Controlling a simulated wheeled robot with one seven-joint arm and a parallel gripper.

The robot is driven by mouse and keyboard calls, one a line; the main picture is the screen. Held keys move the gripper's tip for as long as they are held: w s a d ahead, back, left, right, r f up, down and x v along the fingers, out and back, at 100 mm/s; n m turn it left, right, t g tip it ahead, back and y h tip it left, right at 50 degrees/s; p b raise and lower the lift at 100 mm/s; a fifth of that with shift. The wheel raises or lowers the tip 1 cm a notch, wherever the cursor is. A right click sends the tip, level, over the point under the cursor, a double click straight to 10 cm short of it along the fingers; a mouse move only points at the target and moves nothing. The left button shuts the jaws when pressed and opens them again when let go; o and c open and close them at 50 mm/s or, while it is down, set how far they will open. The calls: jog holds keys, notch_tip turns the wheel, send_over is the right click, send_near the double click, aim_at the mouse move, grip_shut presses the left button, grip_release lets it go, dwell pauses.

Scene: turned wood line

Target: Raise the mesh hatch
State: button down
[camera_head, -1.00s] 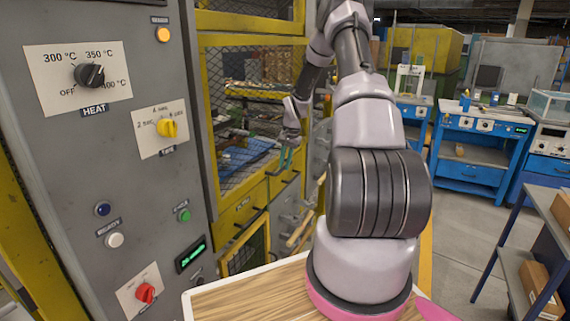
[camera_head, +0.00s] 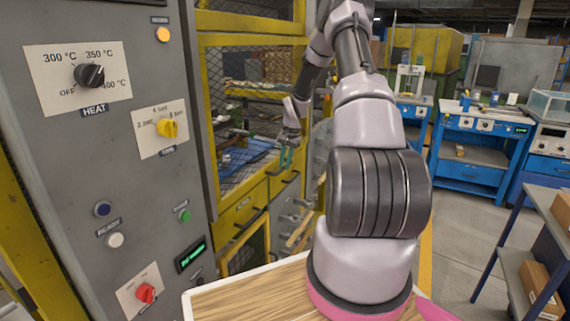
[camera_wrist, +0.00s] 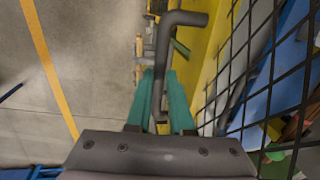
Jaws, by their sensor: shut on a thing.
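The mesh hatch is a yellow frame (camera_head: 250,40) filled with dark wire mesh, left of my arm in the head view. Its mesh (camera_wrist: 272,92) also fills the right side of the wrist view. A dark bent bar handle (camera_wrist: 163,45) stands beside the mesh. My gripper (camera_wrist: 161,98) has its two teal fingers on either side of this bar, shut on it. In the head view my gripper (camera_head: 286,157) is small, at the right edge of the hatch; the handle is too small to make out there.
A grey control panel (camera_head: 130,190) with knobs and buttons stands close on the left. A wooden tray (camera_head: 240,298) is below, near my arm. Blue workbenches (camera_head: 468,172) and a shelf rack (camera_head: 520,270) are to the right. Grey floor is clear between them.

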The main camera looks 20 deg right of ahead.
notch_tip(320, 180, up, 49)
jog(key=shift+f, duration=0.2)
jog(key=c, duration=0.8)
grip_release()
